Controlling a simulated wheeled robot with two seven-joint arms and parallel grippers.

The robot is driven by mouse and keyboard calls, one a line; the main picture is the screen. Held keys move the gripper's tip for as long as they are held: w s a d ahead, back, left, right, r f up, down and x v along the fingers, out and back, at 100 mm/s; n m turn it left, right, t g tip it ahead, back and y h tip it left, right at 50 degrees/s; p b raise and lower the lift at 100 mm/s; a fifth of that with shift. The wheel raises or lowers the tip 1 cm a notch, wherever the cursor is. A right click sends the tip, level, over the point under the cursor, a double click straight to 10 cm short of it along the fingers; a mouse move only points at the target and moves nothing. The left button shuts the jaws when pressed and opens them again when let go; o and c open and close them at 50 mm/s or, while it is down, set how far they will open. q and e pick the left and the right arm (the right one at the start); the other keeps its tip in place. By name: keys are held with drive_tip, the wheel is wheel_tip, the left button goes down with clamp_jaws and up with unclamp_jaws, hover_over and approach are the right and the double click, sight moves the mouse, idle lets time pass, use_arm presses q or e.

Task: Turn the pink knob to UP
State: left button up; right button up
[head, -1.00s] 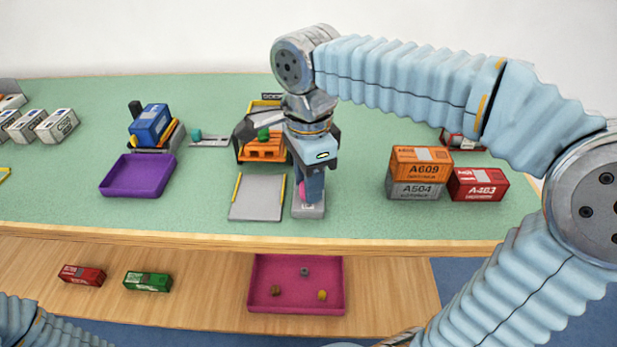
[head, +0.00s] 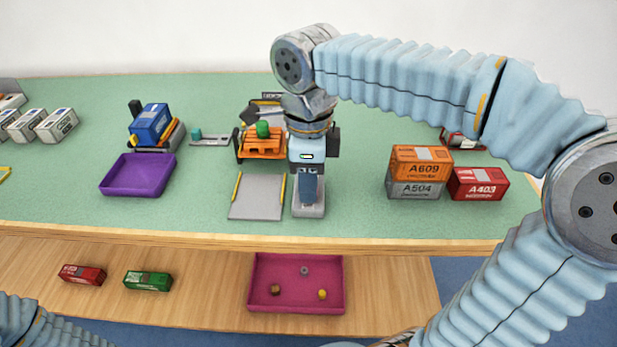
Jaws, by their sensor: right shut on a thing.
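My right gripper (head: 308,198) points down at the grey control box (head: 310,212) near the table's front edge. It is shut on the pink knob, which the fingers now hide. The lettering on the box is too small to read. My left gripper is not in view; only part of my left arm shows at the bottom left corner.
A grey plate with yellow edges (head: 257,197) lies left of the control box. A purple tray (head: 137,175) and a blue container (head: 151,124) are further left. Orange (head: 420,163), grey (head: 417,189) and red (head: 478,184) containers stand right. A magenta tray (head: 297,308) is on the lower shelf.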

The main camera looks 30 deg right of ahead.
drive_tip(key=o, duration=1.1)
drive_tip(key=shift+c, duration=0.2)
drive_tip(key=shift+r, duration=0.1)
wheel_tip(320, 180, up, 14)
drive_tip(key=shift+f, duration=0.2)
